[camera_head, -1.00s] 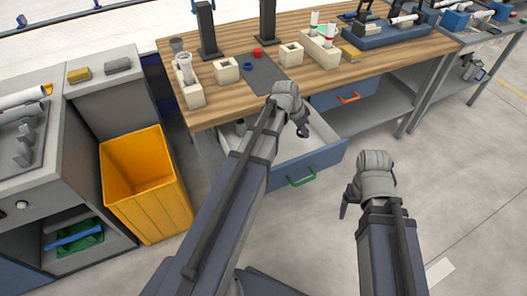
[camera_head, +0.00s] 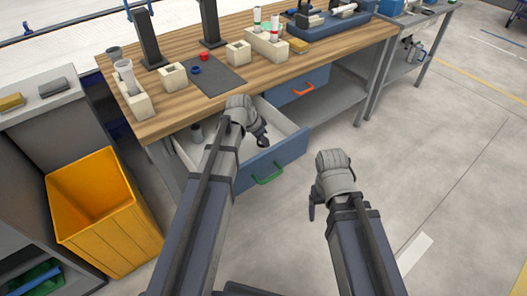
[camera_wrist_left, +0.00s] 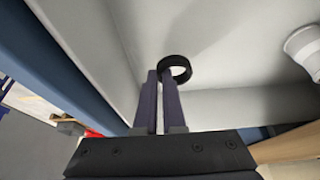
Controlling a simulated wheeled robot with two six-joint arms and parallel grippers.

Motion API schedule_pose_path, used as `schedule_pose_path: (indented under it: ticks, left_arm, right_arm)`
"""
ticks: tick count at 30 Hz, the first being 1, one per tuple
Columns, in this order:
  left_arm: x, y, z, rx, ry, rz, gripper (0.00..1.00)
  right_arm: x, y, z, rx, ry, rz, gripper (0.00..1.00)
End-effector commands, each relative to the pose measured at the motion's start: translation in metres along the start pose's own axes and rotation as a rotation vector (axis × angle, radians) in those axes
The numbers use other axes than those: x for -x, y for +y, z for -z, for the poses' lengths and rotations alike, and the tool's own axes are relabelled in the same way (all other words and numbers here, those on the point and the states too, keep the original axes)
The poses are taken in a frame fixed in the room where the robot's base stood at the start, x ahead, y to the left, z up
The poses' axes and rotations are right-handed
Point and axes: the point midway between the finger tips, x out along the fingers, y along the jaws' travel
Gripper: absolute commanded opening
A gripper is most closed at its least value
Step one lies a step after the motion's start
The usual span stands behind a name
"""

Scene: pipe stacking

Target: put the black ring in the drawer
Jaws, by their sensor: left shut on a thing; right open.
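The black ring (camera_wrist_left: 175,69) is at the fingertips of my left gripper (camera_wrist_left: 160,78) in the left wrist view, with the pale drawer interior behind it. The fingers are close together and shut on the ring's edge. In the head view my left gripper (camera_head: 262,138) is over the open drawer (camera_head: 284,160), which has a blue front and a green handle. The ring cannot be clearly told apart from the dark fingers there. My right gripper (camera_head: 313,208) is open and empty, right of the drawer over the floor.
A white cylindrical thing (camera_wrist_left: 303,48) is inside the drawer. A closed drawer with an orange handle (camera_head: 302,90) is beside it under the wooden table (camera_head: 180,108). Red (camera_head: 204,56) and blue (camera_head: 195,70) rings lie on the tabletop. A yellow bin (camera_head: 105,215) stands at left.

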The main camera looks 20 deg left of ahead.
Motion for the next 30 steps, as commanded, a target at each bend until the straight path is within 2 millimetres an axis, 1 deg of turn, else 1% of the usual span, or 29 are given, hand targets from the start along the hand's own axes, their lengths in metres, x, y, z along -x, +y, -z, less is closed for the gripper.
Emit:
schedule_pose_path:
  ticks: [10, 19, 23, 24, 30]
  left_arm:
    - [-0.035, 0.000, -0.015, 0.000, 0.000, 0.000, 0.00]
    - [-0.033, 0.000, -0.015, 0.000, 0.000, 0.000, 0.00]
    - [-0.037, 0.000, -0.016, 0.000, 0.000, 0.000, 0.00]
    - [-0.036, 0.000, -0.016, 0.000, 0.000, 0.000, 0.11]
    - [-0.035, 0.000, -0.015, 0.000, 0.000, 0.000, 0.34]
  right_arm:
    - [-0.038, -0.004, 0.002, 0.000, 0.000, 0.000, 0.79]
    - [-0.036, -0.004, 0.002, 0.000, 0.000, 0.000, 0.79]
    - [-0.041, -0.004, 0.002, 0.000, 0.000, 0.000, 0.79]
    - [-0.039, -0.004, 0.002, 0.000, 0.000, 0.000, 0.79]
    - [-0.038, -0.004, 0.002, 0.000, 0.000, 0.000, 0.79]
